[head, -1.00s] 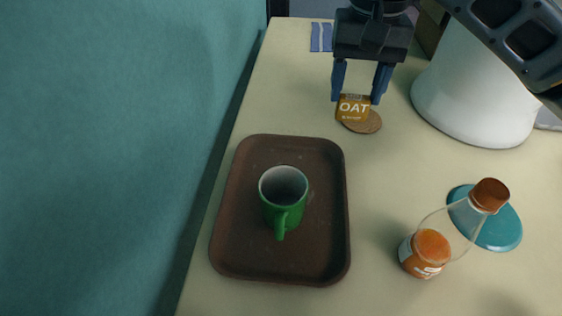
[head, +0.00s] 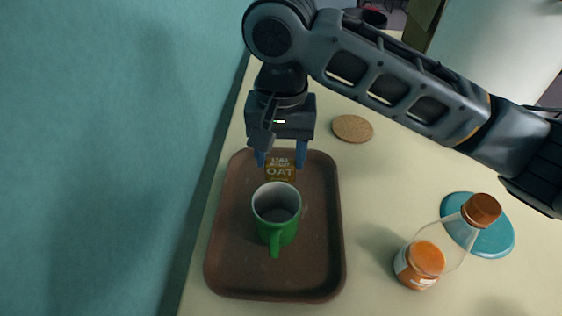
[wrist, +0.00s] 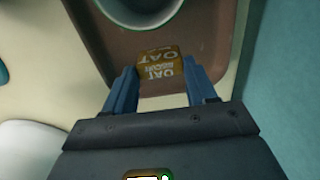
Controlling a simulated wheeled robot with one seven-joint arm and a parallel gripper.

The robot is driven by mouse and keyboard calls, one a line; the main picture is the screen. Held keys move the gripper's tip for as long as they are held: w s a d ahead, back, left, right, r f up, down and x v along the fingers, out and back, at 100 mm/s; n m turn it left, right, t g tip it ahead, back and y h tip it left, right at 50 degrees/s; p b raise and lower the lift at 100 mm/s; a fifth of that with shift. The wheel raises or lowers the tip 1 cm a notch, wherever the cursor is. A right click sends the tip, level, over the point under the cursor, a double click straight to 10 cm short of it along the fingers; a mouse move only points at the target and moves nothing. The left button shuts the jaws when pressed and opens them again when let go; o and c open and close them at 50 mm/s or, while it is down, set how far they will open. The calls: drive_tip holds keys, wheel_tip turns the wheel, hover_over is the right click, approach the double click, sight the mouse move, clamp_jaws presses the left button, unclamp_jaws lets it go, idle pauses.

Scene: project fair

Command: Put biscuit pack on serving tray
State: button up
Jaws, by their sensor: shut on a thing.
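The biscuit pack (head: 281,169) is a small orange-brown pack marked OAT. My gripper (head: 281,158) is shut on it, with one blue finger at each side; the wrist view also shows the pack (wrist: 160,66) between the fingers (wrist: 163,88). The serving tray (head: 323,240) is a brown rectangle with rounded corners. The pack is over the tray's far part, behind the mug; I cannot tell whether it touches the tray. A green mug (head: 277,222) stands upright on the tray near its middle, handle toward the front.
A bottle with orange contents (head: 425,262) stands right of the tray, by a teal disc (head: 491,240). A round cork coaster (head: 352,128) lies behind the tray to the right. The teal wall (head: 110,150) runs along the left. The tray's front part is bare.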

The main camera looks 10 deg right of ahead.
sight(281, 161)
drive_tip(key=shift+f, duration=1.65)
drive_tip(key=shift+f, duration=0.1)
drive_tip(key=o, duration=1)
drive_tip(key=shift+o, duration=0.2)
wheel_tip(281, 161, up, 12)
